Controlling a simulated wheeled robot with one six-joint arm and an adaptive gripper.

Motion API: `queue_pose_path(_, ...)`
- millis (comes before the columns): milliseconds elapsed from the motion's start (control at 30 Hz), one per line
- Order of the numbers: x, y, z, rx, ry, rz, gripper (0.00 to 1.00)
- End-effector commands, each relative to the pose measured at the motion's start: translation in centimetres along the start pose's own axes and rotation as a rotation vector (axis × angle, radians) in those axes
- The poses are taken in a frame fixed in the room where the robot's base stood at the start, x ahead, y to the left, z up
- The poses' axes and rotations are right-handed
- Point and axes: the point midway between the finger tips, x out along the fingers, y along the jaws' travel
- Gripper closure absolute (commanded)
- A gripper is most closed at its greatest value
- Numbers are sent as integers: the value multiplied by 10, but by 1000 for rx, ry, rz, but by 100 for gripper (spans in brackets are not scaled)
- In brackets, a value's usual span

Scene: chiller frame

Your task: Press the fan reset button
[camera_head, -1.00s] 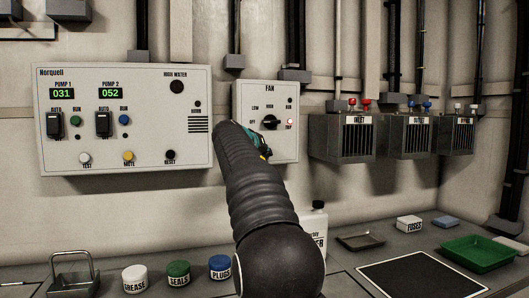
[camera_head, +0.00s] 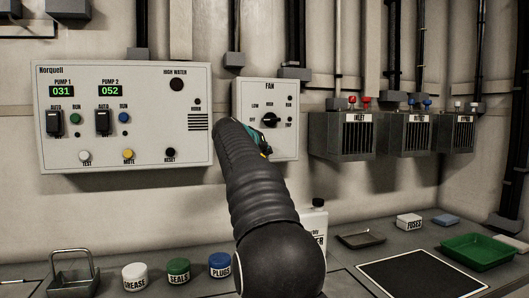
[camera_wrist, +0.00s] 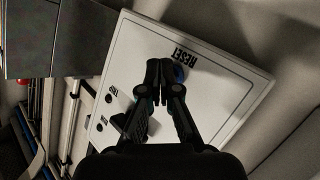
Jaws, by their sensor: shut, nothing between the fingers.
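The fan panel (camera_head: 284,92) is a pale box on the wall, right of the larger pump panel. It has a black selector knob (camera_head: 270,121) and RUN and TRIP lamps; the TRIP lamp (camera_head: 290,119) is dark. My arm covers the panel's lower left in the head view. In the wrist view the panel (camera_wrist: 222,95) is tilted, with the RESET label beside my fingertips.
The pump panel (camera_head: 60,140) carries its own black RESET button (camera_head: 170,153). Three wall boxes, the INLET box (camera_head: 345,140) nearest, hang to the right. Below, the bench holds several jars, a white bottle (camera_head: 317,225), a black mat (camera_head: 420,275) and a green tray (camera_head: 480,252).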

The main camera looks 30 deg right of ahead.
Motion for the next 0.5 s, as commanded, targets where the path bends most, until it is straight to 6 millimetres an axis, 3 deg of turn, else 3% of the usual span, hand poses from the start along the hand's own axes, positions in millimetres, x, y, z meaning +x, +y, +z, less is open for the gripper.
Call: queue_pose_path(500,-7,5,6,-1,-1,1,100)
